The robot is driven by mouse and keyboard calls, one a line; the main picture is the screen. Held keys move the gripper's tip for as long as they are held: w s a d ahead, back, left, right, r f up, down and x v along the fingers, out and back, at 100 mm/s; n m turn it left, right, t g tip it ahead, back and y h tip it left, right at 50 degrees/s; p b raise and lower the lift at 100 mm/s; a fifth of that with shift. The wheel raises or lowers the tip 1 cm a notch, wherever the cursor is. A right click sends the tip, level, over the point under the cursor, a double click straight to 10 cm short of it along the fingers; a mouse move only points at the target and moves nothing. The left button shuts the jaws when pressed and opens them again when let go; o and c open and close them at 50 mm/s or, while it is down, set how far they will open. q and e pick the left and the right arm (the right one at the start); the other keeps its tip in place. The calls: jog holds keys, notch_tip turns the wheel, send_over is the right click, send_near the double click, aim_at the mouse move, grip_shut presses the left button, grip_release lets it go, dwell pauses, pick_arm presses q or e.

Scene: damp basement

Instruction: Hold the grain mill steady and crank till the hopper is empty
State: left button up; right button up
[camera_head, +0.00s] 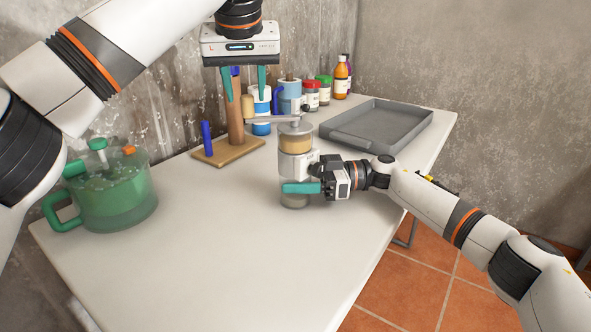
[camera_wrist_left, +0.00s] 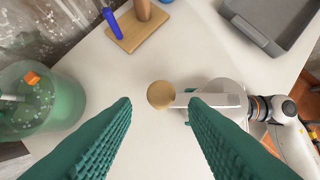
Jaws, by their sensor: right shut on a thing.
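The grain mill (camera_head: 294,199) stands upright on the white table, with a tan band in its upper part (camera_head: 296,144), probably grain in the hopper. A grey crank arm (camera_head: 270,119) reaches left from its top to an upright wooden knob (camera_head: 248,110). My right gripper (camera_head: 300,188) is shut around the mill's body from the right. My left gripper (camera_head: 245,97) points down, open and empty, its fingertips just above the knob. In the left wrist view the round knob (camera_wrist_left: 160,95) lies between the open fingers (camera_wrist_left: 161,103), apart from both.
A green transparent jug (camera_head: 115,195) stands at the left. A wooden stand (camera_head: 228,151) with blue pegs is behind the crank. Several bottles and jars (camera_head: 341,78) and a grey tray (camera_head: 378,125) are at the back. The front of the table (camera_head: 210,260) is clear.

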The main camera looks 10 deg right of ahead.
pick_arm(q)
jog(key=shift+x, duration=1.25)
jog(key=c, duration=0.6)
jog(key=shift+w+d, duration=0.2)
jog(key=shift+w, duration=0.5)
jog(key=shift+w+d, duration=0.25)
jog(key=shift+w, duration=0.4)
jog(key=shift+w+d, duration=0.2)
jog(key=shift+w, duration=0.5)
jog(key=shift+s, duration=0.1)
jog(key=shift+s+a, duration=0.2)
jog(key=shift+s, duration=0.8)
jog(key=shift+s+a, duration=0.2)
jog(key=shift+s, duration=0.85)
jog(key=shift+s, duration=0.1)
